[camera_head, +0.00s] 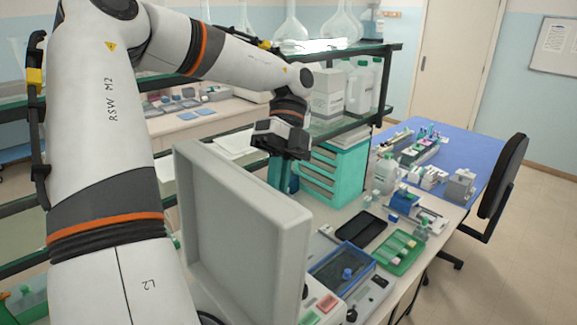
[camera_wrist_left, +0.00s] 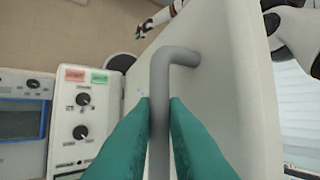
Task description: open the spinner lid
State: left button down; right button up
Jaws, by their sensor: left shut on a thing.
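The spinner lid (camera_head: 235,235) is a large pale grey panel that stands raised, nearly upright, in the head view. Its outer face fills the right of the left wrist view (camera_wrist_left: 225,100). A bent grey bar handle (camera_wrist_left: 160,95) stands out from that face. My left gripper (camera_wrist_left: 159,105) has its green fingers on both sides of the bar, shut on it. In the head view this gripper (camera_head: 281,175) is partly hidden by the lid. What seems to be my right gripper (camera_wrist_left: 142,32) is small at the top of the wrist view; its jaws are unclear.
The spinner's control panel with red and green buttons (camera_head: 327,303) lies at the lid's lower right. A teal drawer unit (camera_head: 335,172) and glass shelf stand behind.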

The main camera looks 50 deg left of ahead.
pick_arm(q)
jog(key=shift+f, duration=0.35)
pick_arm(e)
jog(key=shift+s+d+f, duration=0.1)
jog(key=shift+s, duration=0.25)
